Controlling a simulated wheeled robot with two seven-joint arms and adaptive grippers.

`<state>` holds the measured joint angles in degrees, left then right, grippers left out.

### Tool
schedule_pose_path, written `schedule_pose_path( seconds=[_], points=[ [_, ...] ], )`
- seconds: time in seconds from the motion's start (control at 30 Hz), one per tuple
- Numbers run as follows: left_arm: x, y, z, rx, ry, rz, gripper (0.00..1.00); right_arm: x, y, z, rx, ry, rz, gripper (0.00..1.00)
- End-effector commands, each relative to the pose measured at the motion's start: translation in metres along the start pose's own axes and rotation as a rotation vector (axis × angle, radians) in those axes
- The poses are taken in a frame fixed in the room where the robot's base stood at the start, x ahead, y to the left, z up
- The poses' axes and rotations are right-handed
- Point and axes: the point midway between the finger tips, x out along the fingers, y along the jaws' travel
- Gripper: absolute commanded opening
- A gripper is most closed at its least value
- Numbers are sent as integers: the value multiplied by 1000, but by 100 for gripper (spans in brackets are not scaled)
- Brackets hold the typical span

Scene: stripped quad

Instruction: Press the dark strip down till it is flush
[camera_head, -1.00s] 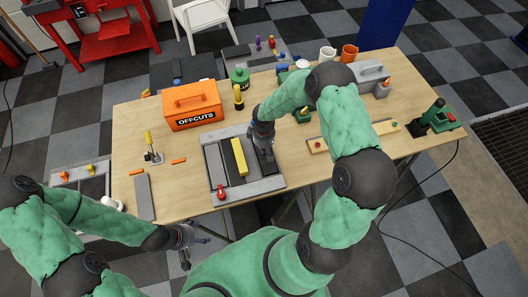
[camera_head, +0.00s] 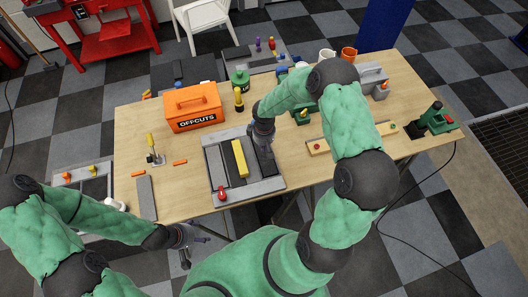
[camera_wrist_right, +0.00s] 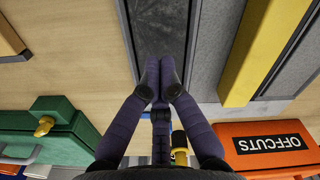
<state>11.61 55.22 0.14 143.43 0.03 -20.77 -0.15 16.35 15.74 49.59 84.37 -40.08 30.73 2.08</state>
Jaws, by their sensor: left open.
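The dark strip (camera_wrist_right: 160,35) lies in the grey slotted fixture (camera_head: 218,197) on the workbench. In the head view it is right of the yellow bar (camera_head: 239,158), partly covered by my right gripper (camera_head: 265,150). In the right wrist view the gripper's fingertips (camera_wrist_right: 160,88) are together, with nothing seen between them, at the strip's end nearest the orange box. They look on or just above its surface; I cannot tell whether they touch, nor whether the strip is flush. My left gripper (camera_head: 186,240) is open and empty, off the bench's front edge.
The orange OFFCUTS box (camera_head: 193,107) stands behind the fixture at left. A red knob (camera_head: 221,192) is at the fixture's front. A wooden rail (camera_head: 352,138) lies to its right, and a green case (camera_wrist_right: 45,130) is close to my right gripper.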

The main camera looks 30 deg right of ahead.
Motion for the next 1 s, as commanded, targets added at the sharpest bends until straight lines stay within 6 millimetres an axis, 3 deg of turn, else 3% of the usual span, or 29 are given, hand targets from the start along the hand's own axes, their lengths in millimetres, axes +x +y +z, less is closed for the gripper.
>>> schedule_pose_path(
  seconds=[0.6, 1.0],
  points=[
    [-25, 9, 1, 0, 0, 0, 69, -43, 0, 0, -1, 1, 0, 0],
    [-25, 9, 1, 0, 0, 0, 69, -44, 0, 0, -1, 1, 0, 0]
  ],
)
